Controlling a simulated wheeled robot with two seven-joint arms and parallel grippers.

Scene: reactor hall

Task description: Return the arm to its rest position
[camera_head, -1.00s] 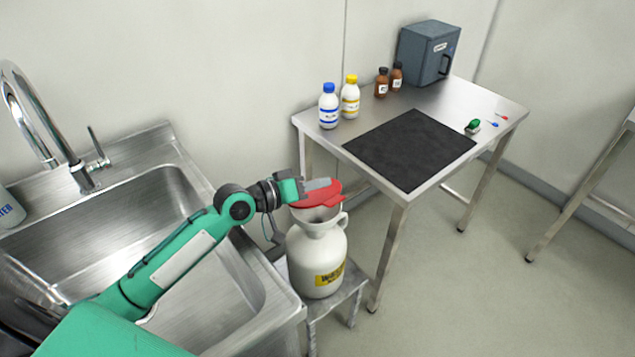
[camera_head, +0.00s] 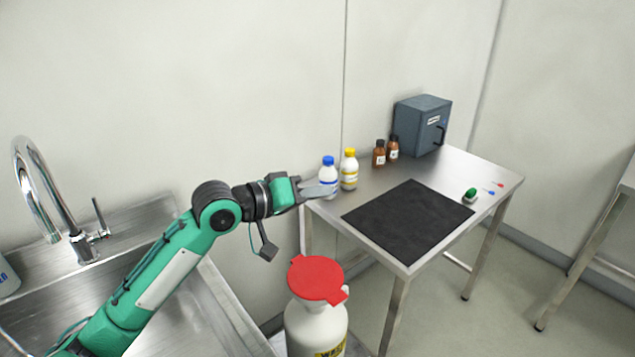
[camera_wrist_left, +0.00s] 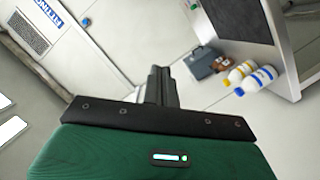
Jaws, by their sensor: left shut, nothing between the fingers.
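My left gripper (camera_head: 318,189) is shut and empty. In the head view it is raised above and behind the waste container, and its fingertips overlap the blue-capped bottle in the picture; I cannot tell that they touch. The left wrist view shows its closed fingers (camera_wrist_left: 157,86). The white waste container (camera_head: 315,330) stands below, with a red lid (camera_head: 317,279) lying over its funnel top. My right gripper is not in view.
A steel table (camera_head: 470,172) at the right holds a black mat (camera_head: 410,222), a blue-capped bottle (camera_head: 328,171), a yellow-capped bottle (camera_head: 349,170), two brown bottles (camera_head: 379,155), and a grey box (camera_head: 420,125). A sink with a tap (camera_head: 24,180) is at the left.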

